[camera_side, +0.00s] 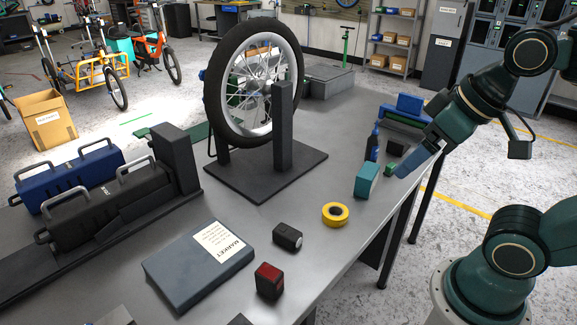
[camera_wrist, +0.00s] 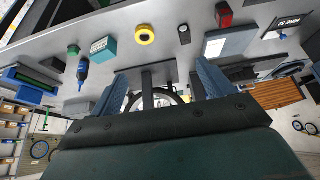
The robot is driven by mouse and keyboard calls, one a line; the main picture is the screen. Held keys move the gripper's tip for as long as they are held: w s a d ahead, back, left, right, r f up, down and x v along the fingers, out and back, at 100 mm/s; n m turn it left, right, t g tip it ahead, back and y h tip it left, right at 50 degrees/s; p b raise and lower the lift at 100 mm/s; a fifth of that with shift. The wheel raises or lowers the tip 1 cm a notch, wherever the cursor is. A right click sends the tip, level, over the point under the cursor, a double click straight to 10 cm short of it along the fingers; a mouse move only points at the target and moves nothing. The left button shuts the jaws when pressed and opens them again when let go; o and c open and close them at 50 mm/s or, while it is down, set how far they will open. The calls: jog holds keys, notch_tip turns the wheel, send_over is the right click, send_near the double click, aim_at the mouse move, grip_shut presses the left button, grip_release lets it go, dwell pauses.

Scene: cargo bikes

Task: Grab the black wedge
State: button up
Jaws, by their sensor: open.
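A small black block (camera_side: 396,147), which looks like the black wedge, lies near the table's right edge in the side view. A dark block also shows at the left of the wrist view (camera_wrist: 53,63); its exact shape is too small to tell. My gripper (camera_side: 408,168) hangs over the table's right edge in the side view, close to the black block in the picture; their gap in depth is unclear. In the wrist view my gripper's blue fingers (camera_wrist: 160,88) stand wide apart with nothing held between them.
Yellow tape (camera_side: 335,221), a black box (camera_side: 287,237) and a red-topped block (camera_side: 269,281) lie nearer. A wheel stand (camera_side: 265,170) rises mid-table.

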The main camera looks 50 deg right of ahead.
jog(key=shift+w+r, duration=0.1)
jog(key=w+d+r+m+g+h, duration=0.1)
jog(key=w+d+r+m, duration=0.1)
jog(key=w+d+r, duration=0.3)
jog(key=w+d+m+g, duration=0.1)
jog(key=w+d+m, duration=0.15)
jog(key=w, duration=0.35)
jog(key=w+d+m+g, duration=0.1)
jog(key=w+d+m, duration=0.4)
jog(key=w+d, duration=0.6)
jog(key=m+g+y, duration=0.1)
jog(key=m+g, duration=0.2)
jog(key=m, duration=0.5)
send_over(400, 143)
jog(key=w+d, duration=0.2)
jog(key=d, duration=0.1)
notch_tip(400, 143, down, 18)
jog(key=shift+s+d, duration=0.15)
jog(key=shift+d, duration=0.05)
jog(key=shift+f, duration=0.15)
jog(key=shift+f, duration=4.2)
